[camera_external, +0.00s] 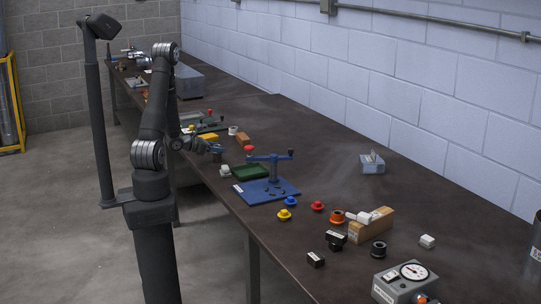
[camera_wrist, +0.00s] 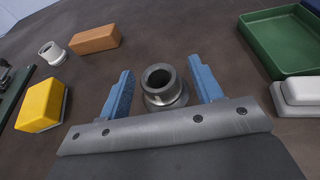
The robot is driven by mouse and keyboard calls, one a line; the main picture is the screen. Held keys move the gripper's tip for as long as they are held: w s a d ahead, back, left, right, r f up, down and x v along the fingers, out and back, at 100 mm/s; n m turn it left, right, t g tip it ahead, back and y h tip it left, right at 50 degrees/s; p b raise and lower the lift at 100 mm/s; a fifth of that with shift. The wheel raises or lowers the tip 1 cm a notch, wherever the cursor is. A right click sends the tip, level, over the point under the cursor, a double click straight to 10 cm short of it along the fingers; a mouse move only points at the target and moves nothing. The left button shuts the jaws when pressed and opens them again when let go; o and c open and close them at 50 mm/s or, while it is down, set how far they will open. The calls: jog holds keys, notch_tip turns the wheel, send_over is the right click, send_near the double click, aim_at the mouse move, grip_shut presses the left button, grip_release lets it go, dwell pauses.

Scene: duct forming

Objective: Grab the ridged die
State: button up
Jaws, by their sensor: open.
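A grey metal die (camera_wrist: 164,98), a hollow cylinder on a wider flange, stands upright on the table in the wrist view. I take it for the ridged die, but I cannot make out ridges clearly. My gripper (camera_wrist: 160,72) is open, with one blue finger on each side of the die and a visible gap to both. Nothing is held. In the external view my gripper (camera_external: 216,149) is low over the table's left edge, and the die is too small to tell there.
A yellow block (camera_wrist: 42,105), an orange block (camera_wrist: 95,40) and a white ring-like piece (camera_wrist: 52,52) lie left of the die. A green tray (camera_wrist: 258,38) and a white block (camera_wrist: 297,92) lie right. Several coloured dies stand near a blue press (camera_external: 268,190).

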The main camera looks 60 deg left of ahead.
jog(key=shift+w, duration=0.1)
jog(key=c, duration=1)
jog(key=shift+c, duration=1.4)
jog(key=shift+r, duration=0.1)
